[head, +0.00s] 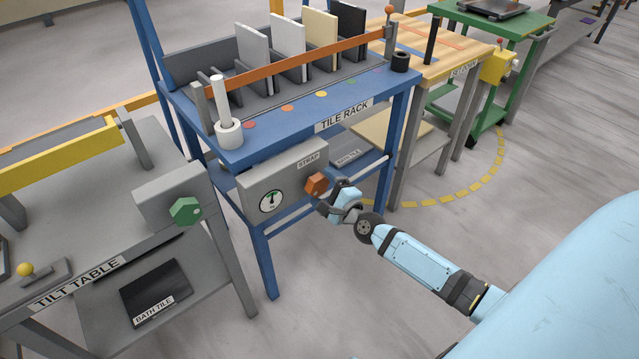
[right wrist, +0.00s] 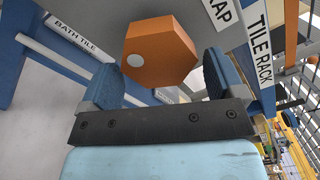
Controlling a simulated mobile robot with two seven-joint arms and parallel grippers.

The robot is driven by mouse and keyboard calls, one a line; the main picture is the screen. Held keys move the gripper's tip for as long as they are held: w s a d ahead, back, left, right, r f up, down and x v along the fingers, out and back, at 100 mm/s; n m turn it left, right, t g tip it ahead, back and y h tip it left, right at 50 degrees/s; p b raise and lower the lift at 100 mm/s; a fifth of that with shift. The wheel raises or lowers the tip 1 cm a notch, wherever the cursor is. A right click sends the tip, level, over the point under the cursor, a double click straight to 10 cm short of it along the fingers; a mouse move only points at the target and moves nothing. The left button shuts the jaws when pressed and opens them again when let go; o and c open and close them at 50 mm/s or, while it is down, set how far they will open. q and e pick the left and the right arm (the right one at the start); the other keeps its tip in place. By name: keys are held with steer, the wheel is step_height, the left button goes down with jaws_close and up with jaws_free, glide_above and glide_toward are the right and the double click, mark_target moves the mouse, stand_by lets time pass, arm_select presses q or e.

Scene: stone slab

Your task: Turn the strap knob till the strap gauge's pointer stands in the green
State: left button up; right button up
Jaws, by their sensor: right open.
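The orange six-sided strap knob (head: 316,184) is on the front of the grey strap box (head: 255,186) under the tile rack. The strap gauge (head: 270,201) is a round white dial left of the knob, with a green mark near its top; its pointer is too small to read surely. My right gripper (head: 329,193) is at the knob. In the right wrist view the knob (right wrist: 160,52) stands between the two open fingers of my right gripper (right wrist: 162,72), with gaps on both sides. My left gripper is not in view.
The blue tile rack (head: 345,97) holds several upright tiles behind an orange strap (head: 290,62). The grey tilt table (head: 75,215) with a green knob (head: 185,210) stands to the left. A wooden bench (head: 430,55) stands right of the rack. The floor in front is clear.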

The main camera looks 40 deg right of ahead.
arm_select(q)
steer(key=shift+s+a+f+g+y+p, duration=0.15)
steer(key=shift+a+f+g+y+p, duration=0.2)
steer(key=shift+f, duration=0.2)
arm_select(e)
steer(key=s, duration=1.1)
steer(key=shift+s+d, duration=0.25)
steer(key=shift+d, duration=0.15)
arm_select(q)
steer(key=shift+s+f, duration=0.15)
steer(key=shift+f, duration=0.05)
